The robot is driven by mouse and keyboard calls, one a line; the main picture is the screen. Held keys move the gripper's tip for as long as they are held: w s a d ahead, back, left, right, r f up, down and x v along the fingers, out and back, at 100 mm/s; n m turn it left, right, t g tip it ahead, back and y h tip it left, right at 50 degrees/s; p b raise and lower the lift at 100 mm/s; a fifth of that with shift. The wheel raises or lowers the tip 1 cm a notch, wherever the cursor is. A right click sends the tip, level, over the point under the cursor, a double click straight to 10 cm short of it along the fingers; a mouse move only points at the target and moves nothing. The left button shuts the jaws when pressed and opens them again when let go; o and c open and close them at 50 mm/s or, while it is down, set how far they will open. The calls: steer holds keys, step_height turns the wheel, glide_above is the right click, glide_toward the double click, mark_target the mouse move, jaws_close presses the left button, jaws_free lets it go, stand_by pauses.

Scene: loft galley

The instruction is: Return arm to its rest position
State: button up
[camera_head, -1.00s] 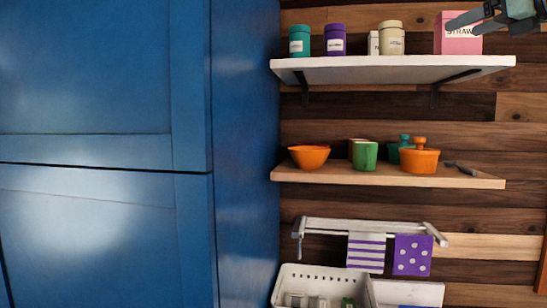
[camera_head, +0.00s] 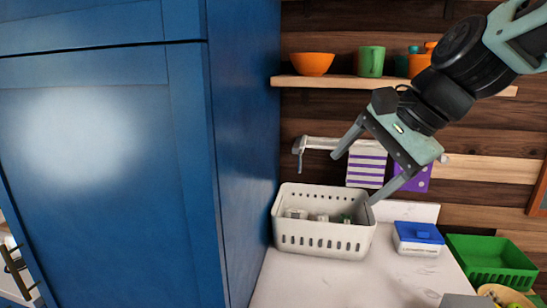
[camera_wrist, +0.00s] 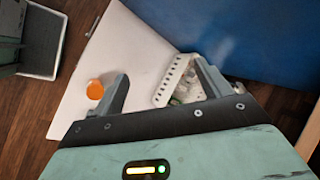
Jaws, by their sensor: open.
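My gripper (camera_head: 352,180) is open in the head view, with its two fingers spread and pointing down and left. It hangs in front of the towel rail and above the right part of the white basket. Nothing shows between its fingers. In the wrist view, the open fingers (camera_wrist: 160,85) reach in from the lower edge over the pale counter (camera_wrist: 137,60). My arm comes in from the upper right of the head view and covers part of the wooden shelf and the towels.
A white basket (camera_head: 325,241) with small items stands on the counter (camera_head: 310,280) beside the tall blue cabinet (camera_head: 100,170). A blue-lidded box (camera_head: 418,238) and green crate (camera_head: 490,262) stand to its right. The wooden shelf (camera_head: 300,82) holds an orange bowl (camera_head: 311,64) and green mug (camera_head: 371,61).

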steer(key=s+f+n+g+h+b, duration=0.4)
steer(key=s+f+n+h+b, duration=0.1)
steer(key=s+f+n, duration=1.2)
steer(key=s+f, duration=0.3)
steer(key=f, duration=0.3)
steer(key=shift+s+f+n, duration=0.2)
steer(key=shift+s+n, duration=0.15)
steer(key=shift+n, duration=0.05)
